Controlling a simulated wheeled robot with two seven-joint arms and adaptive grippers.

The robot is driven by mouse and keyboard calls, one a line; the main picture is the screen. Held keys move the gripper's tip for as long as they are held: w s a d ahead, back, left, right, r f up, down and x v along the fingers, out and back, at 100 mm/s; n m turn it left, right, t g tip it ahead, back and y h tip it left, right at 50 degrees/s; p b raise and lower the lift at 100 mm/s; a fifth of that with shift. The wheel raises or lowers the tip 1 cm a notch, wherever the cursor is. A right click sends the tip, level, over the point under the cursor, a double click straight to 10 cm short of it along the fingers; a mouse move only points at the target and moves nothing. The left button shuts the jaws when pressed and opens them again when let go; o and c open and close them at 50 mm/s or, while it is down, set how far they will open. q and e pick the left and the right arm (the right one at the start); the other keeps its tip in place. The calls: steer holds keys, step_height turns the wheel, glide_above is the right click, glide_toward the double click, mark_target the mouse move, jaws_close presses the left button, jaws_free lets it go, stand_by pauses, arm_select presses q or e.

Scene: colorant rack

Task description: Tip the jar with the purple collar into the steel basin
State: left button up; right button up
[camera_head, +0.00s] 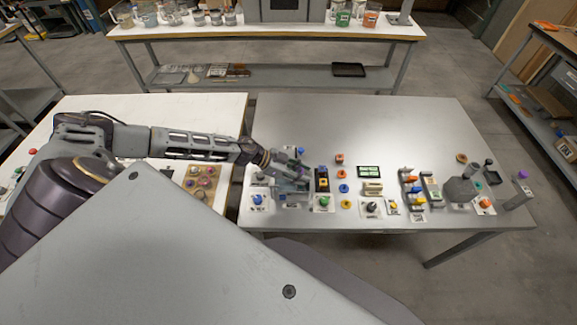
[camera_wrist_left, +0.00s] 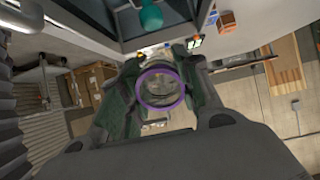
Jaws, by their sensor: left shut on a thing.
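My left gripper (camera_head: 291,174) is over the left part of the steel table, among the small items there. In the left wrist view, my left gripper (camera_wrist_left: 163,72) has its two dark green fingers on either side of the jar with the purple collar (camera_wrist_left: 143,94) and is shut on it. The collar shows as a purple ring with a grey, glassy inside. In the head view the gripper largely hides the jar, and its tilt is hard to tell. I cannot clearly make out the steel basin in either view. My right gripper is not in view.
A grey many-sided thing (camera_head: 460,190) stands at the right. The table's back half is clear.

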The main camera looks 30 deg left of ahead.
arm_select(q)
steer(key=shift+r+y, duration=0.25)
steer(key=shift+y, duration=0.05)
steer(key=shift+w+f+g+y, duration=0.1)
steer(key=shift+f+g+y, duration=0.1)
steer(key=shift+g+y, duration=0.4)
stand_by(1.1)
steer(key=shift+w+d+f+g+y, duration=0.1)
steer(key=shift+d+f+g+y, duration=0.2)
steer(key=shift+y, duration=0.5)
steer(key=shift+w+d+r+g+y, duration=0.4)
steer(key=shift+d+r+g+y, duration=0.1)
steer(key=shift+d+r+y, duration=0.2)
steer(key=shift+w+d+f+g+y, duration=0.2)
steer(key=shift+w+d+g+y, duration=0.3)
steer(key=shift+y, duration=0.3)
steer(key=shift+w+d+f+g+y, duration=0.2)
steer(key=shift+w+d+g+y, duration=0.25)
steer(key=shift+d+y, duration=0.3)
steer(key=shift+w+d+f+g+y, duration=0.15)
steer(key=shift+w+d+g+y, duration=0.1)
steer(key=shift+d+g+y, duration=0.5)
steer(key=shift+a, duration=0.15)
stand_by(0.5)
